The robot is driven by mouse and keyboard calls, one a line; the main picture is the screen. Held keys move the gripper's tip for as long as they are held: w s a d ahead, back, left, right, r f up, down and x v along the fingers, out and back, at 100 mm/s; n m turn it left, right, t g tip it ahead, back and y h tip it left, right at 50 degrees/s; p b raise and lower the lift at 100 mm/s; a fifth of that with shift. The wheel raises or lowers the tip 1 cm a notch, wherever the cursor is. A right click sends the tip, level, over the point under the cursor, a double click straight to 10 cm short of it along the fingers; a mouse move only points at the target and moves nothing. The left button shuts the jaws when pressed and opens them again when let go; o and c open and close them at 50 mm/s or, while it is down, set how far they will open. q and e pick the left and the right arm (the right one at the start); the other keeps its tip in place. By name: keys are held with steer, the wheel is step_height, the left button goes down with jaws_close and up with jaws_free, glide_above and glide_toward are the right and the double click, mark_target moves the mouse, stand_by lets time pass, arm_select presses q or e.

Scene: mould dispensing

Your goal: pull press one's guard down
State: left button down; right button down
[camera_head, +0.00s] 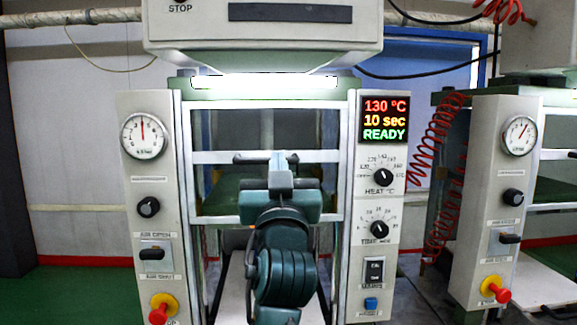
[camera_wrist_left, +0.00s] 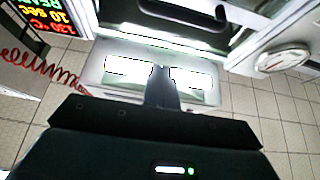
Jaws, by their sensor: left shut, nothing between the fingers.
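Press one stands in the middle of the head view. Its guard (camera_head: 222,157) is a pale frame with crossbars and a see-through pane between the two side columns. A dark handle (camera_head: 247,159) shows on the middle crossbar, partly hidden by my gripper. My left gripper (camera_head: 279,165) is shut and empty, in front of the guard at the handle's height; I cannot tell whether it touches the handle. In the left wrist view the shut fingers (camera_wrist_left: 161,85) point away from the camera, with a dark curved bar beyond them. My right gripper is in neither view.
The display (camera_head: 385,120) reads 130 °C, 10 sec, READY. Knobs and a gauge (camera_head: 143,135) flank the opening. A red emergency button (camera_head: 160,309) sits low left. A second press (camera_head: 488,210) and a coiled red hose (camera_head: 437,165) stand at the right.

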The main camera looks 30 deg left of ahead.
arm_select(q)
steer(key=p+x, duration=0.3)
steer(key=x, duration=0.5)
steer(key=f, duration=0.4)
steer(key=shift+w+a+f, duration=0.1)
steer(key=shift+w, duration=0.25)
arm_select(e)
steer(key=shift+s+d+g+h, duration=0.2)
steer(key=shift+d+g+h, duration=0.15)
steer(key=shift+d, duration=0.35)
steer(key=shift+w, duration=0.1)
arm_select(q)
steer(key=shift+f+b, duration=0.1)
steer(key=shift+b, duration=0.2)
